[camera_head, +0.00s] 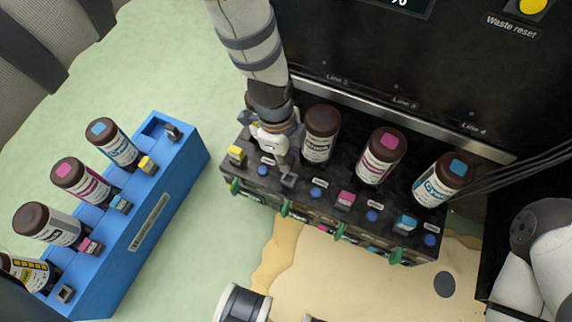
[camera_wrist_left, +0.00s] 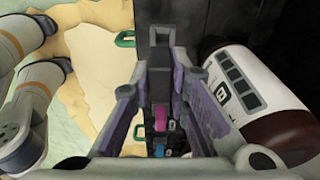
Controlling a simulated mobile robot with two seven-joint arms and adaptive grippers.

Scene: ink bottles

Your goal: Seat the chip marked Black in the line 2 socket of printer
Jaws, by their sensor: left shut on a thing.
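My left gripper (camera_head: 286,172) reaches down from the top of the head view over the printer's dark bottle tray (camera_head: 308,200). It is shut on a small dark grey chip (camera_head: 288,181). The chip also shows between the fingertips in the left wrist view (camera_wrist_left: 160,92). The chip is at the line 2 place, in front of the black-labelled bottle (camera_head: 320,137), between the yellow and magenta chips. The line 2 socket is hidden under the chip and fingers, so I cannot tell whether the chip is in it or just above. Its marking is unreadable. My right gripper is not in view.
The tray also holds a yellow chip (camera_head: 236,155), a magenta chip (camera_head: 345,200), a cyan chip (camera_head: 405,222) and magenta-capped (camera_head: 380,155) and cyan-capped (camera_head: 443,180) bottles. A blue rack (camera_head: 150,222) with several bottles and chips stands left. Green table lies between.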

